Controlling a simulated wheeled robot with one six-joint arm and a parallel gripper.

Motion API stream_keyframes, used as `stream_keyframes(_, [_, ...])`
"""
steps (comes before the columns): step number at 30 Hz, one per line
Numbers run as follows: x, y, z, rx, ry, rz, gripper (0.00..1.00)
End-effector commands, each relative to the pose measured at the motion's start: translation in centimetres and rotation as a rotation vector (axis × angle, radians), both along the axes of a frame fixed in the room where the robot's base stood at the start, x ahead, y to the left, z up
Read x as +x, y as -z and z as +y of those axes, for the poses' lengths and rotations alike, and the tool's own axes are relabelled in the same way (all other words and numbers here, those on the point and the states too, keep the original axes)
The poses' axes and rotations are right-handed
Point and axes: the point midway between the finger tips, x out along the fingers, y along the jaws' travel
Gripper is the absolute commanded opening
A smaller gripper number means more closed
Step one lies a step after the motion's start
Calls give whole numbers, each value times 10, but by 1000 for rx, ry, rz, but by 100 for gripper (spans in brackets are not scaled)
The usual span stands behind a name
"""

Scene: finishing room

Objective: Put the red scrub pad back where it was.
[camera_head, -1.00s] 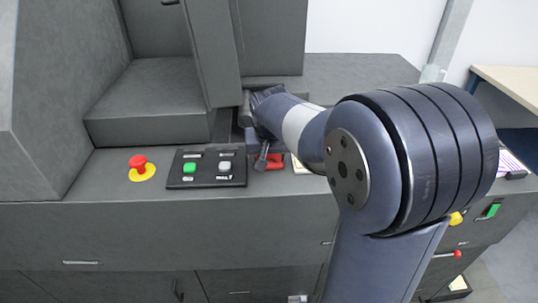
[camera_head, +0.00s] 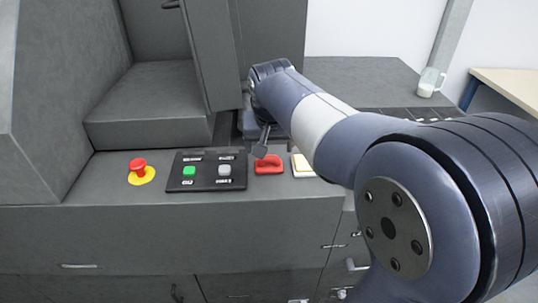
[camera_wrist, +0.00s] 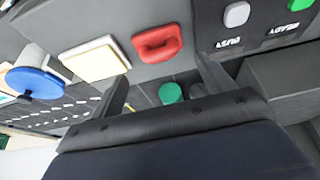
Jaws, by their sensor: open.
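The red scrub pad (camera_head: 268,164) lies on the grey machine ledge, between the black button panel and a cream-coloured pad. It also shows in the wrist view (camera_wrist: 158,42), with a raised handle-like top. My gripper (camera_wrist: 163,85) is open and empty, and its two fingers stand apart from the pad. In the head view one finger of my gripper (camera_head: 263,142) shows just behind and above the red pad; the other is hidden by my arm.
The button panel (camera_head: 206,171) and a red stop button (camera_head: 138,167) are left of the pad. The cream pad (camera_head: 302,165) is close on its right.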

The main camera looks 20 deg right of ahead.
Motion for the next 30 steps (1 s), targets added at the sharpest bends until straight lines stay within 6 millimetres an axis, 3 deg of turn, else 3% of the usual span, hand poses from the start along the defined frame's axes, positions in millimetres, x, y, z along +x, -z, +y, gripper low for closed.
stream_keyframes(3, [-8,-22,2,0,-1,-3,77])
stream_keyframes(9, [-16,-40,4,1,-1,0,77])
stream_keyframes(21, [-17,-43,4,-4,-5,0,77])
stream_keyframes(26, [-8,-54,4,-101,-81,-22,77])
stream_keyframes(30, [13,-79,7,-314,-245,-70,77])
